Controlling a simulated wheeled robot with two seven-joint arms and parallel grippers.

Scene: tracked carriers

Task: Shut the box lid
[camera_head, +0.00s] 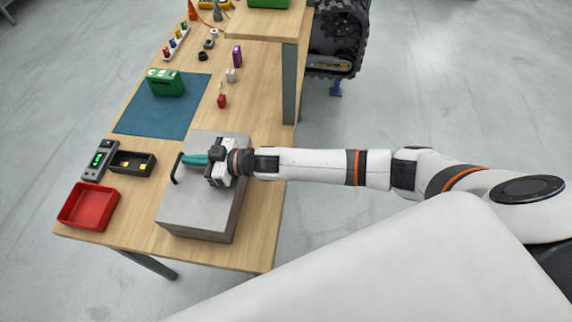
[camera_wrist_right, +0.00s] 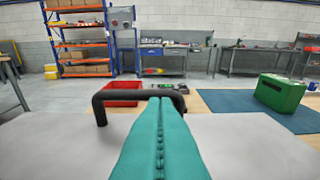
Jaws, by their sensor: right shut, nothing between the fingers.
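The grey box (camera_head: 212,236) stands near the front edge of the wooden table. Its flat grey lid (camera_head: 198,208) lies over the top and looks level; I see no clear gap under it. A black bar handle (camera_head: 176,167) is on the lid's left side, and it also shows in the right wrist view (camera_wrist_right: 140,94). My right gripper (camera_head: 184,159) is over the lid, its teal fingers together and empty, with the tips close to the handle. In the right wrist view the fingers (camera_wrist_right: 160,105) overlap the handle; I cannot tell whether they touch. My left gripper is out of view.
A red tray (camera_head: 88,206), a black bin (camera_head: 132,163) and a meter (camera_head: 100,160) lie left of the box. A blue mat (camera_head: 150,118) with a green case (camera_head: 166,83) lies behind it. A raised shelf (camera_head: 262,25) with a grey post stands at the back right.

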